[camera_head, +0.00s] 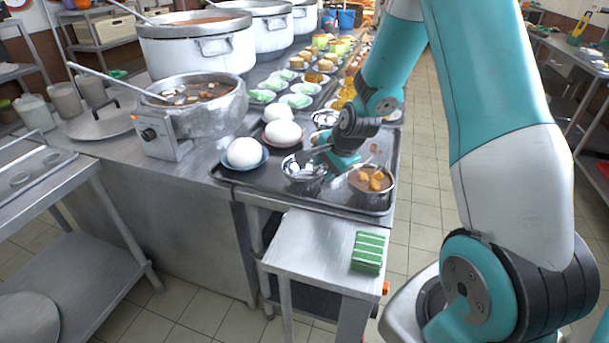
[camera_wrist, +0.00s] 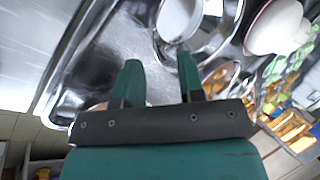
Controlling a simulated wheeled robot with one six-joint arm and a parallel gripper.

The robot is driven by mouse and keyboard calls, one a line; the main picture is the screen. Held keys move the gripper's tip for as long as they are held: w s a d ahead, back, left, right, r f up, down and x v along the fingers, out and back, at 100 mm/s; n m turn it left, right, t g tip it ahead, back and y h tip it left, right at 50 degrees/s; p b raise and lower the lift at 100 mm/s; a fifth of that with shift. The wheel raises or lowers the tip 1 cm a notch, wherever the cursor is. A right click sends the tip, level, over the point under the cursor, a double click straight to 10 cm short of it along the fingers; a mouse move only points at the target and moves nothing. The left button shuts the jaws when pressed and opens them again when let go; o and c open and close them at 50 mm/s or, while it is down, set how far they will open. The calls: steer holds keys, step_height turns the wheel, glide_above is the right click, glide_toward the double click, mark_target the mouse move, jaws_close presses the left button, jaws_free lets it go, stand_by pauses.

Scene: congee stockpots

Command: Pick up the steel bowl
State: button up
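Steel bowls stand on the dark tray; I cannot tell which one the task means. One steel bowl (camera_head: 303,174) with white pieces inside is at the tray's front, and a bowl also shows beyond my fingers in the wrist view (camera_wrist: 220,35). A second steel bowl (camera_head: 371,194) with orange pieces is at the front right corner. A third (camera_head: 325,118) is farther back. My gripper (camera_wrist: 158,72) is open, its two green fingers apart with bare tray between them. In the head view my gripper (camera_head: 342,163) is low between the two front bowls; its fingertips are unclear there.
A large pot (camera_head: 205,112) stands left. A side table (camera_head: 310,245) with a green-striped block (camera_head: 368,252) is in front. The tiled floor at right is partly clear.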

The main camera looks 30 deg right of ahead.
mark_target(319, 176)
steer(key=x, duration=0.4)
steer(key=shift+a+f, duration=0.25)
steer(key=shift+c, duration=0.2)
jaws_close()
